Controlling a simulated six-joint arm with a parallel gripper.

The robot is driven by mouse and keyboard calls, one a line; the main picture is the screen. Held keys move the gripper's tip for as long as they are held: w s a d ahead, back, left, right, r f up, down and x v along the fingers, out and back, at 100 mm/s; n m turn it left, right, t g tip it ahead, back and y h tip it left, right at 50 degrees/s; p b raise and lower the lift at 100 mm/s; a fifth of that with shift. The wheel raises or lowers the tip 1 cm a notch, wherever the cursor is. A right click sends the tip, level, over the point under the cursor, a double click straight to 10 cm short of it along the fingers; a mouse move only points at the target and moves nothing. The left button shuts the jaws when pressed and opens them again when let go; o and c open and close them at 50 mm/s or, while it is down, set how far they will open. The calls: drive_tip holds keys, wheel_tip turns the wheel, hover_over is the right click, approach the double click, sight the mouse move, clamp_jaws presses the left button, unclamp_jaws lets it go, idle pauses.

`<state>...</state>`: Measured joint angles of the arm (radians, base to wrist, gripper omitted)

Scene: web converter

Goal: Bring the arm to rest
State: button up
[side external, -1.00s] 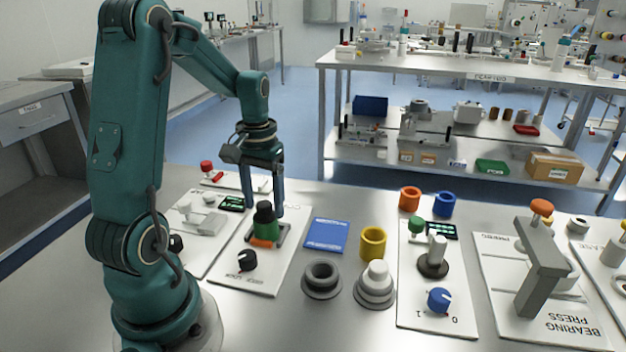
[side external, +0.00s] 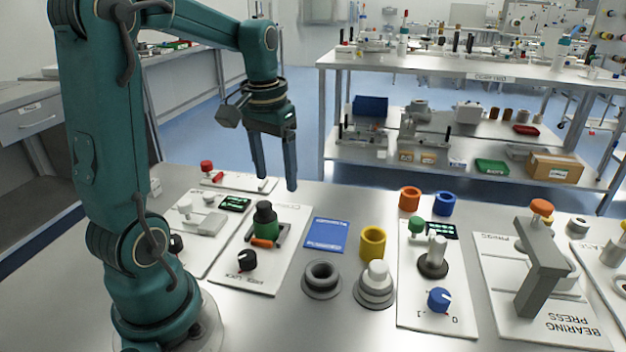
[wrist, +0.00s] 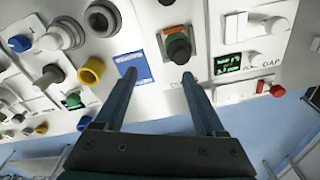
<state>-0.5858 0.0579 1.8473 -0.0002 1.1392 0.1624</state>
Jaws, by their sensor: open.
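My gripper (side external: 275,182) is open and empty, raised above the back part of the table in the side external view. Its two fingers point down and show apart in the wrist view (wrist: 158,82). Below and in front of it, a green part with a black top (side external: 266,220) stands in a fixture on a white plate, with an orange piece beside its base. The same part shows in the wrist view (wrist: 178,46), clear of both fingers.
A blue card (side external: 326,235), a yellow ring (side external: 373,243) and a grey ring (side external: 322,277) lie right of the plate. A bearing press (side external: 543,265) stands at the right. A black knob (side external: 247,260) is on the plate. The air around the gripper is clear.

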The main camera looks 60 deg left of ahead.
drive_tip(key=s+d+m+t, duration=0.2)
drive_tip(key=s+d, duration=0.1)
drive_tip(key=d, duration=0.4)
drive_tip(key=s+d+r+m+t, duration=0.1)
drive_tip(key=s+d+m+t, duration=0.1)
drive_tip(key=s+d, duration=0.2)
drive_tip(key=d, duration=0.3)
drive_tip(key=shift+d+m+t+h, duration=0.2)
drive_tip(key=shift+m+t+h, duration=0.1)
drive_tip(key=shift+m+t, duration=0.1)
drive_tip(key=shift+s, duration=0.1)
